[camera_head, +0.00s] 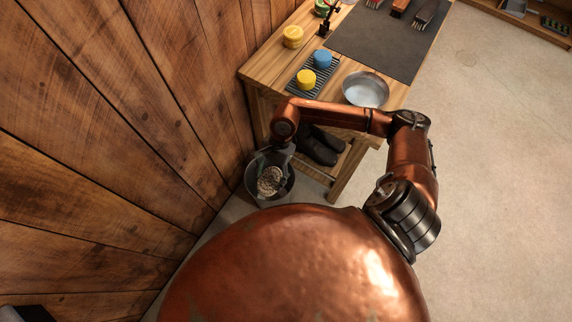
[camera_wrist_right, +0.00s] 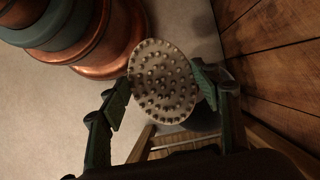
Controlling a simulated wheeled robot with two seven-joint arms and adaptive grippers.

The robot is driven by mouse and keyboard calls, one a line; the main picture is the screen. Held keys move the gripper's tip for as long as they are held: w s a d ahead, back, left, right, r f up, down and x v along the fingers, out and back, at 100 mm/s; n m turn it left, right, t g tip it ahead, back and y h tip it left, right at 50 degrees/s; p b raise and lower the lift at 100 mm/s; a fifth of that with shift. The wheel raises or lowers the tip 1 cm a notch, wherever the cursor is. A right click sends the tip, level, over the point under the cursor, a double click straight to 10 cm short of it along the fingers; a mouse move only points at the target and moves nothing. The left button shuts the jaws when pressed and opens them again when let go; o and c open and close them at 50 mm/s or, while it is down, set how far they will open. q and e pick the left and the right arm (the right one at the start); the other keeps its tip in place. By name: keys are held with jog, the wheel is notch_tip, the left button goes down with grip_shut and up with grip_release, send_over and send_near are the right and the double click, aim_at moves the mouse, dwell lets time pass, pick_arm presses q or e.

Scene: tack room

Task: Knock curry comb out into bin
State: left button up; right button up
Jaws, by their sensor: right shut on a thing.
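The curry comb (camera_wrist_right: 163,82) is a pale, round disc with rows of blunt nubs, seen face-on in the right wrist view. My right gripper (camera_wrist_right: 158,92) is shut on it, with a green finger at either side. In the head view the comb (camera_head: 269,181) shows as a speckled pale disc over the mouth of a dark round bin (camera_head: 250,187). My right gripper (camera_head: 272,163) comes down to it from the arm above. I cannot tell how far the comb is above the bin's floor. My left gripper is not in view.
The bin stands on the floor between the plank wall (camera_head: 130,110) and a wooden table (camera_head: 268,75). On the table are a metal bowl (camera_head: 366,90), yellow and blue round items and a dark mat (camera_head: 375,45) with brushes. Dark boots (camera_head: 318,150) sit beneath. Floor at right is clear.

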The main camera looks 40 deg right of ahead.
jog(key=f+m, duration=0.1)
jog(key=f, duration=0.1)
jog(key=s+f+m+t, duration=0.1)
jog(key=f+m, duration=0.2)
jog(key=shift+s+d+f+b, duration=0.35)
jog(key=shift+s+d+b, duration=0.05)
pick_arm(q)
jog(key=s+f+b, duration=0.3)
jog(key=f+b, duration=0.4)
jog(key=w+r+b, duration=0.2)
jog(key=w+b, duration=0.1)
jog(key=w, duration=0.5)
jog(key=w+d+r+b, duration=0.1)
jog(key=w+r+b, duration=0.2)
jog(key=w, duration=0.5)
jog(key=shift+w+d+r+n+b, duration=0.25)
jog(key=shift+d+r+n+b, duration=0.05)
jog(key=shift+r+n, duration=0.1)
pick_arm(e)
jog(key=w+d+f+m+t, duration=0.1)
jog(key=d+f+m, duration=0.2)
jog(key=f, duration=0.4)
jog(key=w+d+f+m+t, duration=0.1)
jog(key=w+d+f+m, duration=0.1)
jog(key=f, duration=0.5)
jog(key=w+d+f+m+t+h, duration=0.1)
jog(key=w+d+f+m+t, duration=0.1)
jog(key=d+f+m, duration=0.2)
jog(key=shift+d+f, duration=0.15)
jog(key=shift+f, duration=1.4)
